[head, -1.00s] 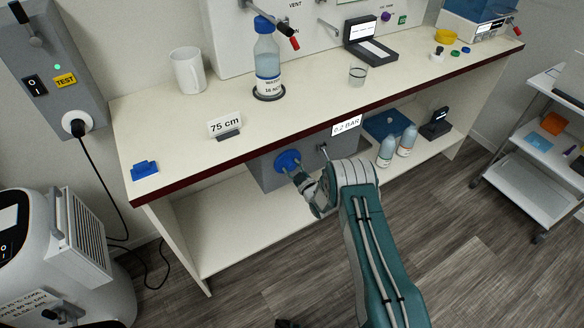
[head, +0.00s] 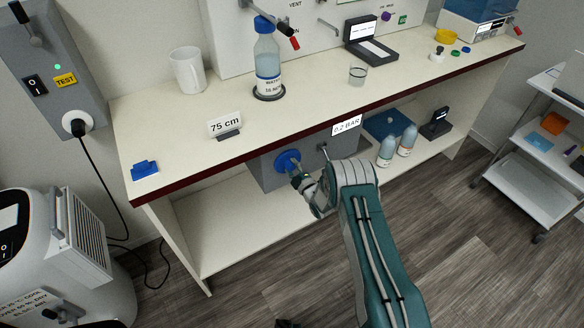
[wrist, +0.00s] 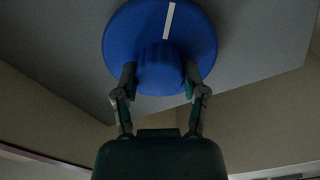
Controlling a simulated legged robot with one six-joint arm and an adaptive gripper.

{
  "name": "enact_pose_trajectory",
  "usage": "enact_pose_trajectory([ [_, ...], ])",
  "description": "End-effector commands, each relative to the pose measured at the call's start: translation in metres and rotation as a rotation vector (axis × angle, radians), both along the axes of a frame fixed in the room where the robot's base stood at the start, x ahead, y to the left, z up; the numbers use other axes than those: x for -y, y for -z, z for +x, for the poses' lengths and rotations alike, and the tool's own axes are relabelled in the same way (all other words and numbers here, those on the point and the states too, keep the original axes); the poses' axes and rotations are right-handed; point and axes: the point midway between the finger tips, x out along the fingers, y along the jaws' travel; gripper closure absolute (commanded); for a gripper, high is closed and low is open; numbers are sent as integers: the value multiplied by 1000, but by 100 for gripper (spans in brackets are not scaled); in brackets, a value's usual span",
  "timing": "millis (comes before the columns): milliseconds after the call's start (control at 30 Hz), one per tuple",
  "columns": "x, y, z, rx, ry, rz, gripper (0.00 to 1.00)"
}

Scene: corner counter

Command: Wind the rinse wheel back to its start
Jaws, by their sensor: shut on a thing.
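The rinse wheel is a blue round knob (head: 286,161) on the front of a grey box (head: 268,177) under the counter. In the wrist view the wheel (wrist: 190,25) shows a white mark at its top, tilted slightly right of upright, and a raised blue hub (wrist: 160,70). My gripper (wrist: 160,82) is shut on the hub, with one finger on each side. In the head view my gripper (head: 297,175) is at the wheel, partly hidden by my own wrist.
A "0.2 BAR" label (head: 347,125) is above the box at the counter's edge. Two bottles (head: 397,146) and a blue item (head: 386,124) are on the lower shelf to the right. A small lever (head: 323,148) sticks out right of the wheel.

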Motion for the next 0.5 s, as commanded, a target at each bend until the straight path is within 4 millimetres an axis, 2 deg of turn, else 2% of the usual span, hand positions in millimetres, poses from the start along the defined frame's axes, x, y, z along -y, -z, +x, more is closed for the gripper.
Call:
enact_pose_trajectory([
  [467, -2, 4, -3, -1, -6, -16, 92],
  [500, -2, 4, -3, -1, -6, -16, 36],
])
